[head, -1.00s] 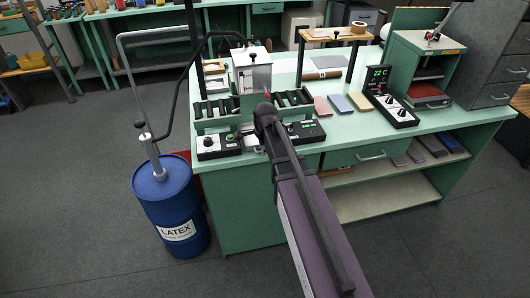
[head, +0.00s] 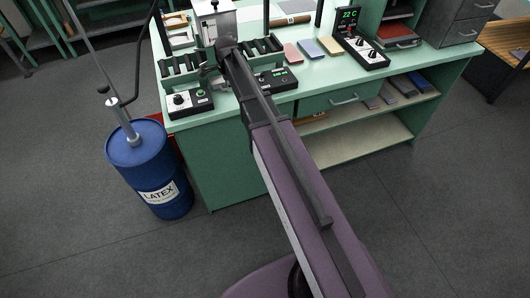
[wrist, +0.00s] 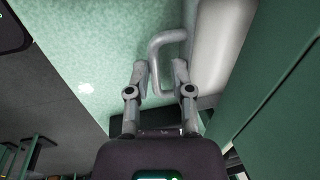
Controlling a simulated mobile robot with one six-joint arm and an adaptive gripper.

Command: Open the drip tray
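In the wrist view a grey U-shaped handle (wrist: 155,52) joins a pale grey rounded body (wrist: 222,45), which seems to be the drip tray, close against a green wall. My gripper (wrist: 159,70) is open, its two fingers apart with the near end of the handle between or just beyond them. I cannot tell whether they touch it.
Control boxes (head: 190,103) stand at the front edge of the green bench (head: 325,78), beside roller racks (head: 181,66). A blue latex drum (head: 150,172) stands on the floor left of the bench. Coloured pads (head: 331,45) lie right of my arm. The floor in front is clear.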

